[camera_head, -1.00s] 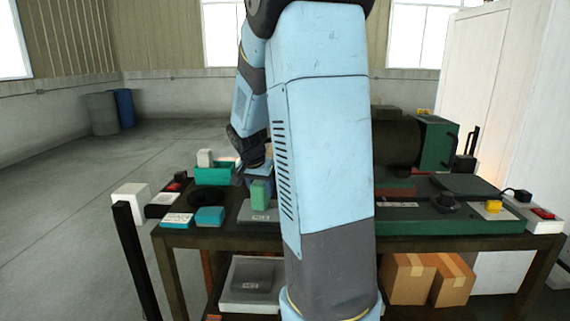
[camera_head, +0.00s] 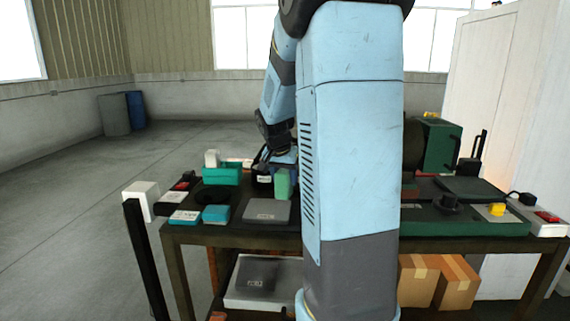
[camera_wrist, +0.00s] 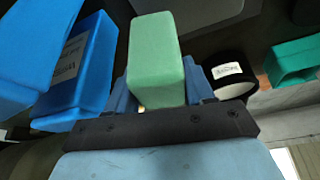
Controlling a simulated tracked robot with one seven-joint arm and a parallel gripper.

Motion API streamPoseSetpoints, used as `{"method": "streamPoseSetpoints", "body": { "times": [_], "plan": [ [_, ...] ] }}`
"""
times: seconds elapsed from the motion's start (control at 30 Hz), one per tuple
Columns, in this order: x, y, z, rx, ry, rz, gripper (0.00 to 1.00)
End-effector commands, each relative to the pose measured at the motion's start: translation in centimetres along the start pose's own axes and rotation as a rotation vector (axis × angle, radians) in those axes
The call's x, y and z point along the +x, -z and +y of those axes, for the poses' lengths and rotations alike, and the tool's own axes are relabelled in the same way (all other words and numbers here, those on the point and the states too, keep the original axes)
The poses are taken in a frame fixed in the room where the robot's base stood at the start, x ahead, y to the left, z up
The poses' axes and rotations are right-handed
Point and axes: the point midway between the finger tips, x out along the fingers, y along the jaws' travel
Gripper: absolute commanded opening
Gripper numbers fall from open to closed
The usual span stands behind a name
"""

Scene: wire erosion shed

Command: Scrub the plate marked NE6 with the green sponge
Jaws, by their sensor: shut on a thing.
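The green sponge (camera_head: 282,184) stands upright between the fingers of my gripper (camera_head: 284,171), which is shut on it. In the wrist view the sponge (camera_wrist: 155,60) sticks out beyond the blue fingers of my gripper (camera_wrist: 160,88). A grey plate (camera_head: 266,211) lies flat on the bench, with the sponge at its back right side. I cannot tell whether they touch. The plate's marking is too small to read. Part of a pale grey plate (camera_wrist: 195,6) shows at the wrist view's top edge. My arm hides the bench to the right of the sponge.
A teal bin (camera_head: 222,175) and a dark labelled round item (camera_head: 263,180) stand behind. A dark plate (camera_head: 257,275) rests on a pale tray below. Green machinery (camera_head: 440,145) fills the right.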

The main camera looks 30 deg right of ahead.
Motion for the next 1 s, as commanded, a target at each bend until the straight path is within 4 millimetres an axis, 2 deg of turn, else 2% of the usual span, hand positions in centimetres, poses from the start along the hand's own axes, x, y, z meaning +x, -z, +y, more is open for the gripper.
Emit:
{"method": "streamPoseSetpoints", "body": {
  "times": [0.43, 1.0],
  "plan": [
    [-3.5, 1.6, 0.2, 0.004, 0.0, 0.001, 0.28],
    [-3.7, 1.7, 0.2, 0.004, -0.001, 0.0, 0.28]
  ]
}}
